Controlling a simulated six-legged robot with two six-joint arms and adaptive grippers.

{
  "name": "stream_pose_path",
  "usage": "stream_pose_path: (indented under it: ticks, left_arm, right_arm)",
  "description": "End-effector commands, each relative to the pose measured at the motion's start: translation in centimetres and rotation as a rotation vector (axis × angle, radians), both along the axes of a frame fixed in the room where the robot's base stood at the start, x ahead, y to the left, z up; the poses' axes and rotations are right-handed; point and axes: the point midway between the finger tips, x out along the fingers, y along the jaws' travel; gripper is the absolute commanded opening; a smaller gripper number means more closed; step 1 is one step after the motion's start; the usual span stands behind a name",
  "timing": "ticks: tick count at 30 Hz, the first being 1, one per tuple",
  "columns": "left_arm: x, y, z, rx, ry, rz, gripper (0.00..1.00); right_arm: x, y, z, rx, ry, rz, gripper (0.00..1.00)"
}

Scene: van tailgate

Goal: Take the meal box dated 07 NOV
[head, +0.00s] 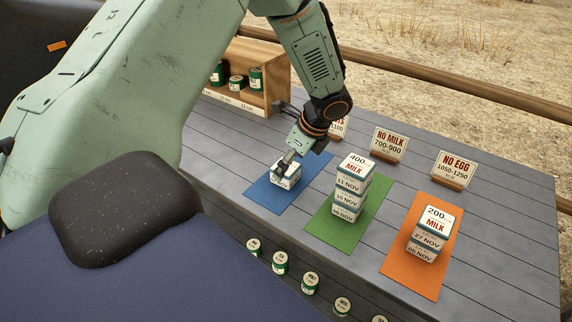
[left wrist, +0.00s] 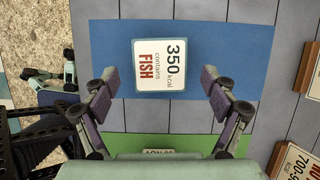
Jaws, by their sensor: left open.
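A white meal box (head: 286,178) stands on the blue mat (head: 262,194). In the left wrist view the box top (left wrist: 159,65) reads 350 kcal, contains FISH; its date is not readable. My left gripper (head: 284,166) is over this box, its fingers open and apart on either side in the left wrist view (left wrist: 162,88). A stack of meal boxes (head: 350,190) on the green mat reads 400, MILK on top, with 11 NOV, what looks like 10 NOV, and 08 NOV. A stack (head: 431,236) on the orange mat reads 200, MILK, 27 NOV and 05 NOV. I read no 07 NOV.
Signs stand behind the mats: NO MILK 700-900 (head: 389,144), NO EGG 1050-1250 (head: 454,170), and one partly hidden. A wooden shelf (head: 262,75) with green cans stands at the back left.

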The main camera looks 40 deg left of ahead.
Motion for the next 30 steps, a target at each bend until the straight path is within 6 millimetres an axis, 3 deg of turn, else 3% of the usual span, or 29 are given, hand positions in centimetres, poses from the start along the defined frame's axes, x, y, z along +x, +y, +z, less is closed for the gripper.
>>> stream_pose_path:
  ticks: [1, 6, 13, 30]
  left_arm:
    - [-0.1, 0.4, -1.1, -0.001, 0.002, 0.005, 0.85]
    - [-0.4, 1.5, -3.1, -0.002, 0.002, 0.008, 0.85]
    - [-0.4, 1.6, -3.2, -0.002, -0.001, 0.009, 0.85]
    - [-0.2, 1.4, -3.2, -0.001, 0.000, 0.004, 0.37]
  right_arm:
    - [0.0, 0.0, -0.6, 0.000, 0.000, 0.000, 0.40]
    - [0.0, 0.0, -1.2, 0.000, 0.000, 0.000, 0.40]
    - [0.0, 0.0, -1.1, 0.000, 0.000, 0.000, 0.40]
    - [0.0, 0.0, -1.1, 0.000, 0.000, 0.000, 0.40]
